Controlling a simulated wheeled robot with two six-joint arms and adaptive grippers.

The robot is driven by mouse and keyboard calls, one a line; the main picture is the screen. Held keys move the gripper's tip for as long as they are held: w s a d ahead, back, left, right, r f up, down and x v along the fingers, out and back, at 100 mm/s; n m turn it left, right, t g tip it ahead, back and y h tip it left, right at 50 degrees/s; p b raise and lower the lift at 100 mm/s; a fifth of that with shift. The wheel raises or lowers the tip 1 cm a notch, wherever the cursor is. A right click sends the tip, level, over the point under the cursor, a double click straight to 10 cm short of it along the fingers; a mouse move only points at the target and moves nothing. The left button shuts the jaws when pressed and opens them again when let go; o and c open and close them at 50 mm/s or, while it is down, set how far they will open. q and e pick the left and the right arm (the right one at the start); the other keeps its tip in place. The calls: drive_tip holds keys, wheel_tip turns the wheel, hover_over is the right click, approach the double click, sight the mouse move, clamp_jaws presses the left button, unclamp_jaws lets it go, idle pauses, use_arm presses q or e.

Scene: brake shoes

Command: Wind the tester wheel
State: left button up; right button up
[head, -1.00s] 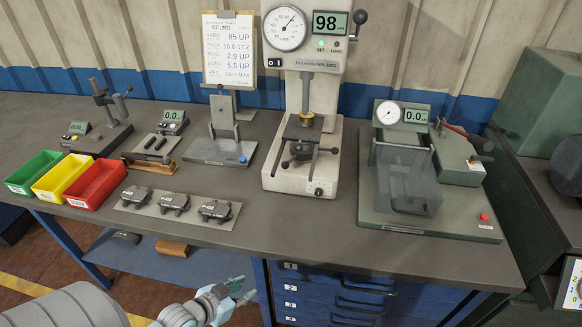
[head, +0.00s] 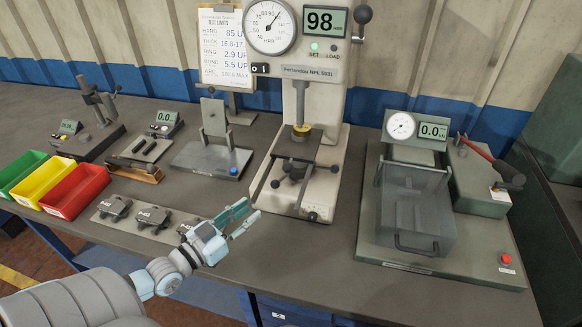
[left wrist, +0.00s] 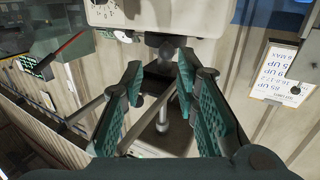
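The hardness tester (head: 320,100) stands upright on the bench, its display reading 98. Its tester wheel (head: 292,172) is a dark hub with ball-ended spokes, low on the front under the anvil. My left gripper (head: 250,209) is open and empty. It is in front of the tester base, left of and below the wheel in the head view, and apart from it. In the left wrist view the scene appears upside down. The open fingers (left wrist: 160,68) frame part of the pale tester base (left wrist: 150,18) and dark parts with ball ends. My right gripper is not in view.
Brake shoes (head: 152,217) lie on a plate beside my left gripper, one partly hidden by it. Red, yellow and green bins (head: 76,192) stand at left. A fixture (head: 212,150) stands left of the tester, and a guarded press (head: 418,210) stands right.

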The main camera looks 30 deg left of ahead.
sight(282, 179)
use_arm(q)
drive_tip(key=shift+t, duration=0.3)
drive_tip(key=w+b, duration=0.1)
drive_tip(key=w, duration=0.1)
drive_tip(key=w+b, duration=0.1)
drive_tip(key=w, duration=0.1)
drive_tip(key=w+b, duration=0.1)
drive_tip(key=w, duration=0.1)
drive_tip(key=shift+w+r, duration=0.2)
drive_tip(key=shift+r, duration=0.2)
drive_tip(key=w+b, duration=0.1)
drive_tip(key=w, duration=0.1)
drive_tip(key=w+b, duration=0.1)
drive_tip(key=w, duration=0.1)
drive_tip(key=w+b, duration=0.1)
drive_tip(key=w, duration=0.2)
drive_tip(key=shift+d+f, duration=0.2)
drive_tip(key=shift+d, duration=0.15)
drive_tip(key=shift+w+r+b, duration=0.1)
drive_tip(key=shift+w+b, duration=0.2)
drive_tip(key=shift+b, duration=0.1)
drive_tip(key=shift+w+d+r, duration=0.15)
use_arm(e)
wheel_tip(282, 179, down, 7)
use_arm(q)
drive_tip(key=shift+c, duration=0.2)
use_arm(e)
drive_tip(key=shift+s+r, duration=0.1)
use_arm(q)
clamp_jaws()
